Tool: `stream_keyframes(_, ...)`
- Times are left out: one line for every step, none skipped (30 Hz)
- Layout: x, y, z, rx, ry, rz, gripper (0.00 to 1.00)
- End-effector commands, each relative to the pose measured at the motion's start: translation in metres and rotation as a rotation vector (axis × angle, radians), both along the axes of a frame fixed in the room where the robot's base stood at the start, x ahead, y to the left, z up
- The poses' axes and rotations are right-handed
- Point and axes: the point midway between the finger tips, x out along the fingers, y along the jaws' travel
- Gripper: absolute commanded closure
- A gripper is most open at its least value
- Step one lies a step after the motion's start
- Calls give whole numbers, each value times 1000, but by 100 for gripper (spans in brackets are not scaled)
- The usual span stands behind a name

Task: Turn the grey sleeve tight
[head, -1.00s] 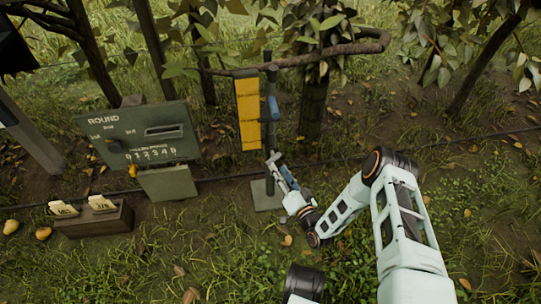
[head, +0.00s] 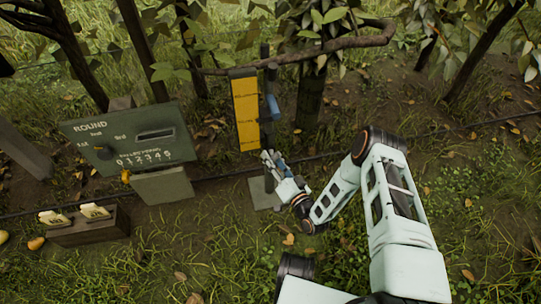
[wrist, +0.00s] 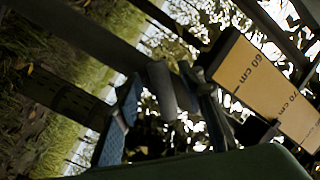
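A dark post (head: 264,85) stands upright beside a yellow measuring board (head: 245,112), with a blue part on the post's right side. My gripper (head: 268,160) is low at the post, below that blue part. In the wrist view, a short grey cylinder, which looks like the grey sleeve (wrist: 162,88), shows between the blue-padded fingers of my gripper (wrist: 155,108). The fingers stand apart, with a gap on the sleeve's left side. Contact on its right side cannot be told. The sleeve is too small to make out in the head view.
The measuring board shows 60 and 70 cm marks in the wrist view (wrist: 262,85). A green panel marked ROUND (head: 130,140) and a wooden card box (head: 88,226) stand at the left. A branch (head: 300,58) crosses above the post. Open grass lies in front.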

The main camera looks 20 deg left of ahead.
Motion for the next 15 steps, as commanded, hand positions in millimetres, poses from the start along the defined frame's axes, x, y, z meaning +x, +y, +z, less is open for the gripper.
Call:
stream_keyframes(0,0,0,0,0,0,64)
stream_keyframes(0,0,0,0,0,0,64)
stream_keyframes(0,0,0,0,0,0,64)
stream_keyframes(0,0,0,0,0,0,64)
stream_keyframes(0,0,0,0,0,0,64)
stream_keyframes(0,0,0,0,0,0,64)
stream_keyframes(0,0,0,0,0,0,64)
stream_keyframes(0,0,0,0,0,0,64)
stream_keyframes(0,0,0,0,0,0,66)
stream_keyframes(0,0,0,0,0,0,69)
stream_keyframes(0,0,0,0,0,0,73)
stream_keyframes(0,0,0,0,0,0,77)
stream_keyframes(0,0,0,0,0,0,80)
stream_keyframes(0,0,0,0,0,0,84)
stream_keyframes(0,0,0,-1,1,1,88)
